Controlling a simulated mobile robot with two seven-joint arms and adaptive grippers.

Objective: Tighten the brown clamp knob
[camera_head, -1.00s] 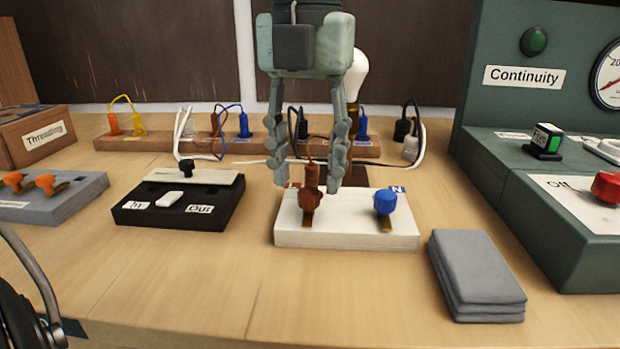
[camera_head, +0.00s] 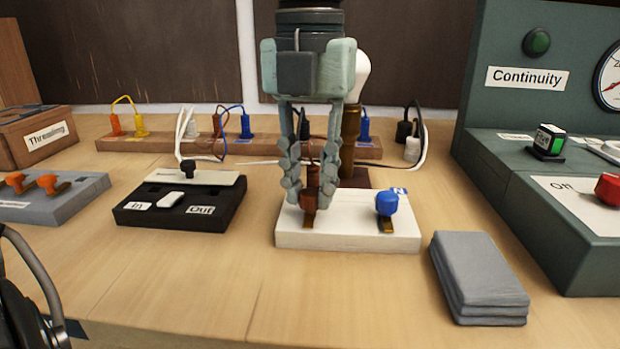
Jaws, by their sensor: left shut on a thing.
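The brown clamp knob (camera_head: 309,202) stands on the left part of the white terminal block (camera_head: 347,240). A blue knob (camera_head: 387,202) stands on the block's right part, beside a small blue label with an N. My left gripper (camera_head: 310,200) comes down from above, its fingers closed around the brown knob from both sides. The fingers hide the sides of the knob. A brown plug with its wire (camera_head: 313,150) shows between the fingers, just above the knob. My right gripper is not in view.
A black In/Out box (camera_head: 180,205) stands left of the block. Grey folded pads (camera_head: 478,280) lie to the right. A green Continuity tester (camera_head: 545,190) stands at the right, a lamp with a white bulb (camera_head: 362,75) behind.

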